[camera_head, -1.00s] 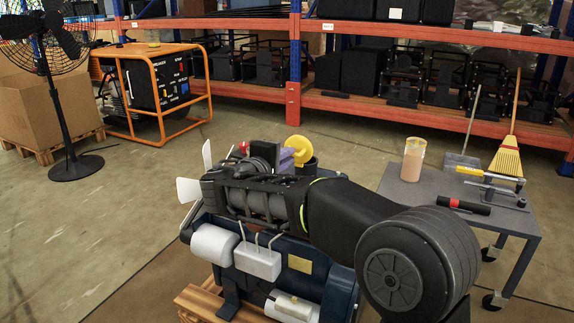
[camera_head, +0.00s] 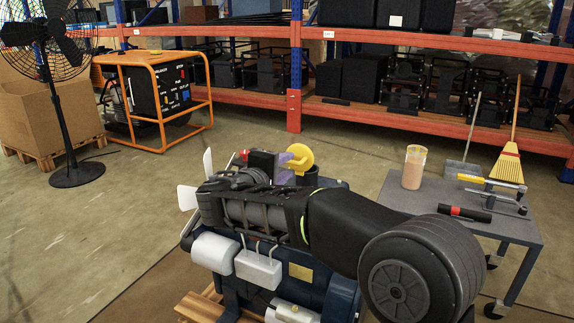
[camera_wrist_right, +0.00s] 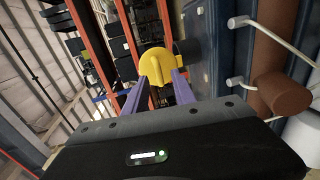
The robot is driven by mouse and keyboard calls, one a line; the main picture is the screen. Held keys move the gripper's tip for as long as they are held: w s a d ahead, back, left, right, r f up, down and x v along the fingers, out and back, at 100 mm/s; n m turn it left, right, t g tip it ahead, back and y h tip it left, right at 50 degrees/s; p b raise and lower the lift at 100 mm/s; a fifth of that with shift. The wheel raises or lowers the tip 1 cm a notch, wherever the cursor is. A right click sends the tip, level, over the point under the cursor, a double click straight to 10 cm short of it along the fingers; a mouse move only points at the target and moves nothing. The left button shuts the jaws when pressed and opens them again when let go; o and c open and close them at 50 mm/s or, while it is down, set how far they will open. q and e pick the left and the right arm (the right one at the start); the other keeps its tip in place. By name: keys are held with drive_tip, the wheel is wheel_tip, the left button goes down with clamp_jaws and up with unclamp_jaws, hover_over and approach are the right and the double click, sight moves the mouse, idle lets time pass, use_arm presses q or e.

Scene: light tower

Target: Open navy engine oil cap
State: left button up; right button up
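A dark navy engine (camera_head: 322,290) stands in the middle foreground of the head view. Its yellow oil cap (camera_head: 299,157) stands on edge at the engine's top, beside a black filler neck (camera_head: 309,176). My right arm reaches across the engine from the right. My right gripper (camera_head: 286,166) is at the cap, with a purple finger against its left side. In the right wrist view the yellow cap (camera_wrist_right: 156,64) is at the tips of the two purple fingers (camera_wrist_right: 162,76), with a gap between them. I cannot tell whether they clamp it. My left gripper is out of view.
A grey cart (camera_head: 400,195) at right holds a jar (camera_head: 414,167) and tools. A broom (camera_head: 507,160) leans behind it. An orange-framed generator (camera_head: 160,95), a black fan (camera_head: 70,130) and orange shelves (camera_head: 440,125) stand behind. The floor left of the engine is clear.

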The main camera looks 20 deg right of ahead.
drive_tip(key=p+v, duration=0.1)
drive_tip(key=v, duration=0.5)
drive_tip(key=shift+a, duration=0.2)
drive_tip(key=shift+s+a, duration=0.1)
